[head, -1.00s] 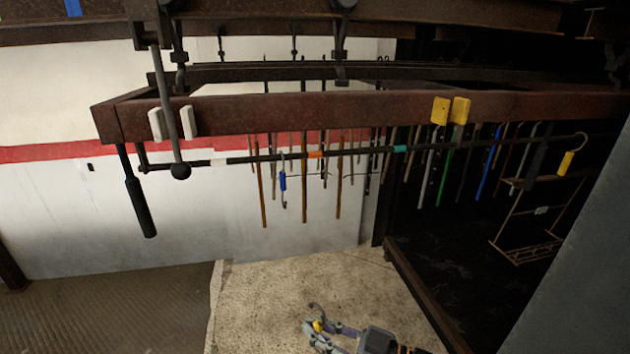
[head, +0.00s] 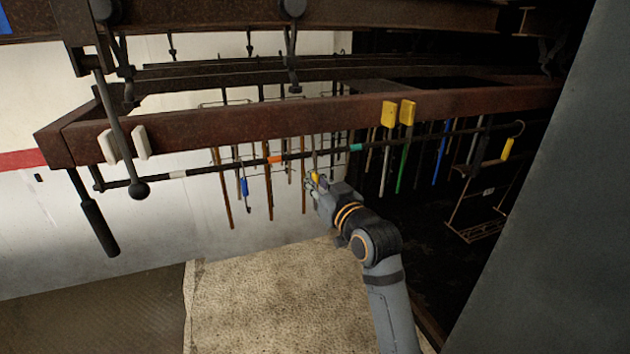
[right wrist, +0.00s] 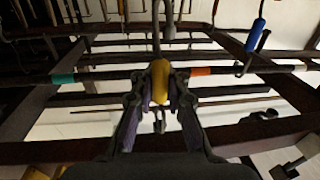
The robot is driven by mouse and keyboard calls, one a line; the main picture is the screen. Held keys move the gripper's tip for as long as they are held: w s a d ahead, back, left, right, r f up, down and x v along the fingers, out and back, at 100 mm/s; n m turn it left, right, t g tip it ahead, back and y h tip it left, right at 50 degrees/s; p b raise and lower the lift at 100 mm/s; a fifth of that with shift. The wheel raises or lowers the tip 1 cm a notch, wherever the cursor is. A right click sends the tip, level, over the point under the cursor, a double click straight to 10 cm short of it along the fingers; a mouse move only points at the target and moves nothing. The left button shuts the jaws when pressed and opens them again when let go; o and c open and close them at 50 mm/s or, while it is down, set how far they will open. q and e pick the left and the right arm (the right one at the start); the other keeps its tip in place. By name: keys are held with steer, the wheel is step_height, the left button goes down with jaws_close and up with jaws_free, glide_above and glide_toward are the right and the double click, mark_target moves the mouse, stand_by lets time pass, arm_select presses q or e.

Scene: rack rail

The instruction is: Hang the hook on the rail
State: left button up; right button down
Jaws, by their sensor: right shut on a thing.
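My right gripper (head: 316,182) is shut on a hook with a yellow grip (right wrist: 160,80). The grip stands between the fingertips in the right wrist view, with the grey metal hook running up from it. The rail (head: 222,168) is a thin dark rod with white, orange and teal bands. It also shows in the right wrist view (right wrist: 100,75), passing behind the held hook between the teal and orange bands. In the head view the held hook is just in front of or below the rail; I cannot tell whether they touch. My left gripper is not in view.
A blue-gripped hook (head: 244,187) hangs left of the orange band. A yellow-gripped hook (head: 507,148) hangs near the rail's right end. A rusty beam (head: 270,122) runs above the rail, with two yellow blocks (head: 398,113). Several rods hang behind. A grey panel (head: 545,210) fills the right.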

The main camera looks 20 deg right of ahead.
steer(key=w+d+f+b, duration=0.1)
steer(key=w+f+b, duration=0.1)
steer(key=w, duration=0.5)
steer(key=shift+w+d, duration=0.15)
steer(key=shift+w, duration=0.15)
steer(key=shift+f, duration=0.15)
stand_by(0.4)
steer(key=c, duration=1.3)
jaws_free()
steer(key=shift+o, duration=0.2)
steer(key=s+d, duration=0.2)
steer(key=s, duration=1)
steer(key=shift+f, duration=0.15)
